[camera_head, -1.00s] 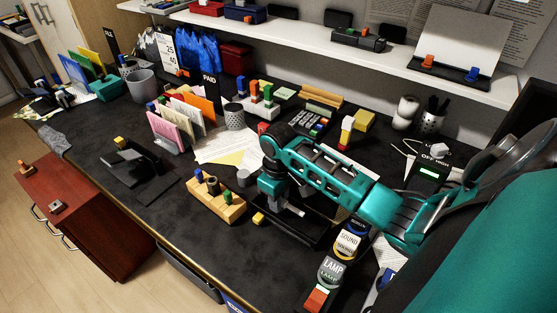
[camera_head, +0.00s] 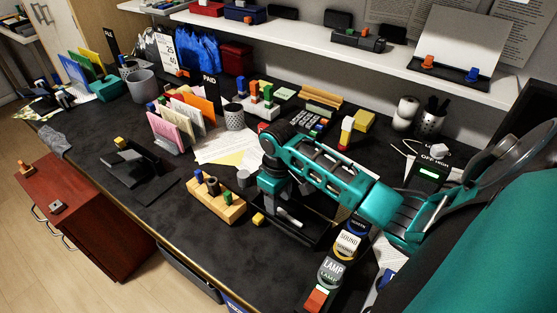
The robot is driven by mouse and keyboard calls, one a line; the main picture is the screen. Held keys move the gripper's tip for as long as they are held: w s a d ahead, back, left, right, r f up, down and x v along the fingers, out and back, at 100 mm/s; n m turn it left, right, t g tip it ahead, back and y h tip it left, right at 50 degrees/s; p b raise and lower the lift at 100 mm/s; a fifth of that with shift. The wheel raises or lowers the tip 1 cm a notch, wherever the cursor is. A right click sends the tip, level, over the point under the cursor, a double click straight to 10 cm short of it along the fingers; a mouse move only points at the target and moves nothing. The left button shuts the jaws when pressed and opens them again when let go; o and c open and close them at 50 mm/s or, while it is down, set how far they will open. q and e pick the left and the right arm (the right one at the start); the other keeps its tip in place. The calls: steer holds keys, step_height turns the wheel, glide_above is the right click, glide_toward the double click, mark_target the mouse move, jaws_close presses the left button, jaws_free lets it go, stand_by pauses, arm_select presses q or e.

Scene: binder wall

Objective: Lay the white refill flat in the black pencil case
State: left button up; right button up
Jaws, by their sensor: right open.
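The black pencil case (camera_head: 308,235) lies open on the dark desk, below and partly behind my right arm. The white refill (camera_head: 289,217) lies inside it, looking flat, with one end close to my gripper. My right gripper (camera_head: 277,207) points down over the left part of the case. It is open beside the refill; its fingers are dark and partly hidden, so I cannot tell if they touch the refill. My left gripper is not in view.
A wooden block holder (camera_head: 215,205) stands left of the case, with a small yellow block (camera_head: 258,219) between them. Labelled round buttons (camera_head: 331,270) stand to the right. A black stand (camera_head: 135,165) is farther left, with bare desk in front.

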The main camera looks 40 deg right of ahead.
step_height(320, 180, up, 12)
steer(key=p, duration=0.1)
stand_by(0.9)
